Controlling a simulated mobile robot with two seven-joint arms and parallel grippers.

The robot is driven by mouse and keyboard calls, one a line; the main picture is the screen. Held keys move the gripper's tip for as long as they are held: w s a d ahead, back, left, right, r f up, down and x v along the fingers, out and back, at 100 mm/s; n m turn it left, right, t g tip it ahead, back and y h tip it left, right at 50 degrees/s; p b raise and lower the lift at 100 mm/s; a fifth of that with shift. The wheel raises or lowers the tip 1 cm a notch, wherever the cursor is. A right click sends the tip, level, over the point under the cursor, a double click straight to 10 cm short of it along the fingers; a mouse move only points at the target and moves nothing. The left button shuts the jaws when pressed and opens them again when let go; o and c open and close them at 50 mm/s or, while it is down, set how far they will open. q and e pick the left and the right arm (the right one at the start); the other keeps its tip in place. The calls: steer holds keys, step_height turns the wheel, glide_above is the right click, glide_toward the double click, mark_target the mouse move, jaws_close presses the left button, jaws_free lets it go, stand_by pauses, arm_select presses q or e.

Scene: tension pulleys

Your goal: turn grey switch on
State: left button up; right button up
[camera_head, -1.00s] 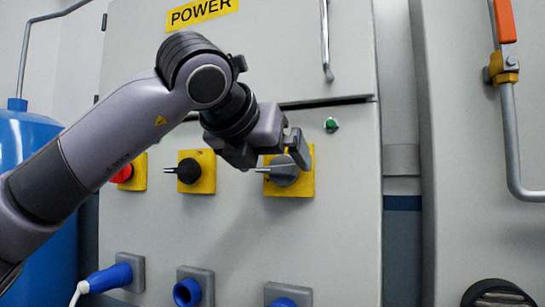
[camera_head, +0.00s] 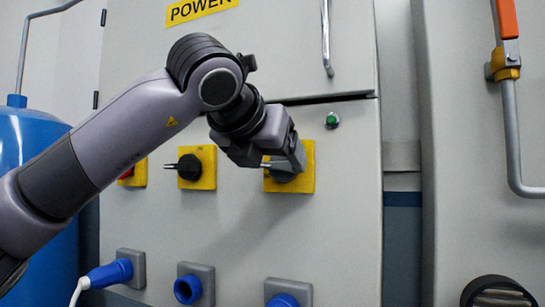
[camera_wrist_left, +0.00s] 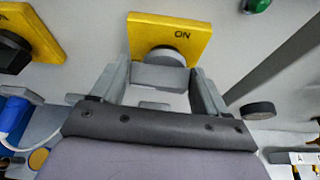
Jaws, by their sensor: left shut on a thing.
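The grey switch (camera_head: 284,176) sits on a yellow square plate (camera_head: 307,182) on the grey cabinet front, the rightmost in a row of switches. My left gripper (camera_head: 286,160) reaches it from the upper left and covers much of it. In the left wrist view, the grey switch (camera_wrist_left: 163,58) lies between the two fingers of my left gripper (camera_wrist_left: 162,76), which is shut on it. The word "ON" is printed on the yellow plate (camera_wrist_left: 182,34) there. The switch's exact angle is partly hidden by the gripper. My right gripper is not in view.
A black switch (camera_head: 190,167) on yellow is to the left, with a partly hidden red one (camera_head: 127,174) beyond. A green light (camera_head: 332,120) is above right. Blue sockets (camera_head: 188,290) line the bottom. A pipe with an orange-handled valve (camera_head: 507,60) stands right.

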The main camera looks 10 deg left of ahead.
arm_select(q)
steer(key=m+y+b, duration=0.1)
steer(key=m+y, duration=0.1)
steer(key=m, duration=0.1)
steer(key=d+m+t+y, duration=0.1)
steer(key=m+y, duration=0.1)
steer(key=m, duration=0.1)
steer(key=shift+s+d+f+t+b, duration=0.1)
steer(key=shift+s+f+t+b, duration=0.05)
steer(key=shift+t+b, duration=0.2)
steer(key=m+b, duration=0.1)
steer(key=m+t+y, duration=0.1)
steer(key=m, duration=0.1)
steer(key=shift+d+f+b, duration=0.15)
steer(key=shift+f+b, duration=0.05)
steer(key=shift+b, duration=0.15)
steer(key=shift+d+f+m+t+y+b, duration=0.15)
steer(key=shift+m+t+b, duration=0.3)
steer(key=shift+m, duration=0.55)
steer(key=shift+m+t+y+b, duration=0.15)
steer(key=shift+m+t+b, duration=0.15)
steer(key=shift+m+b, duration=0.5)
steer(key=shift+m, duration=0.3)
steer(key=o, duration=1.1)
steer(key=shift+c, duration=0.2)
steer(key=b, duration=0.1)
glide_toward(285, 161)
steer(key=w, duration=0.2)
steer(key=shift+w+a+f, duration=0.2)
steer(key=shift+w+a, duration=0.1)
